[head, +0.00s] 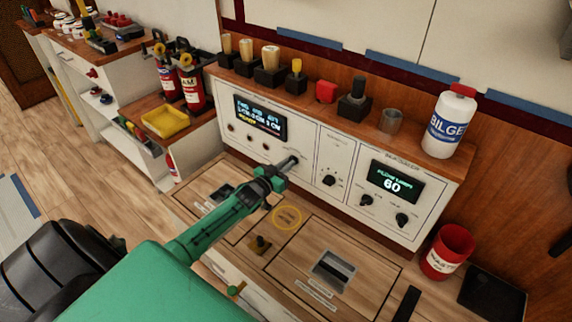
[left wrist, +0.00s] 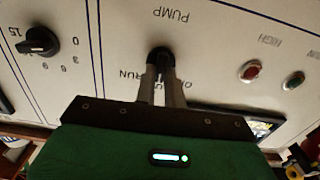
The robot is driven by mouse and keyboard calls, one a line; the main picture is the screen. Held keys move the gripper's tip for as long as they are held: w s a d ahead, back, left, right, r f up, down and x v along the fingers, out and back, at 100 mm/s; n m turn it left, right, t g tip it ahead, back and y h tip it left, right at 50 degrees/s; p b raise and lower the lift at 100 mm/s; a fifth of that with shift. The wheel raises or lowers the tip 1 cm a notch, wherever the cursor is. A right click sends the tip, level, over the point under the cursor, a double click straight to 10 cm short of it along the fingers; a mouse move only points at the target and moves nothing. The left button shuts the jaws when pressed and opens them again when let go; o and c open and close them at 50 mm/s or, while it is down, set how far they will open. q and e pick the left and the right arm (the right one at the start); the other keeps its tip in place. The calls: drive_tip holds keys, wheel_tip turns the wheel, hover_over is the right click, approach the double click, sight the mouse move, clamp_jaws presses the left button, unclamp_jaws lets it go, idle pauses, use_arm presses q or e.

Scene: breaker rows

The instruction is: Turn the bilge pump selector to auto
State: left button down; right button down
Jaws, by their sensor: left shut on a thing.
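The pump selector is a black knob (left wrist: 160,58) on the white panel, with the lettering PUMP beside it in the left wrist view. My left gripper (left wrist: 166,85) has its two fingers shut around this knob. In the head view my left gripper (head: 286,166) reaches the lower part of the panel's left section, and its fingers cover the knob there. The knob's pointer direction is hard to tell. My right gripper is not in view.
A black dial (left wrist: 38,42) with numbers and a red button (left wrist: 251,71) flank the selector. Two more knobs sit under the display reading 60 (head: 392,182). A white bottle (head: 450,121) and several small items stand on the ledge above. A red bucket (head: 446,252) stands right.

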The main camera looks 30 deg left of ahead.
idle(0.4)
use_arm(q)
drive_tip(key=c, duration=1.5)
unclamp_jaws()
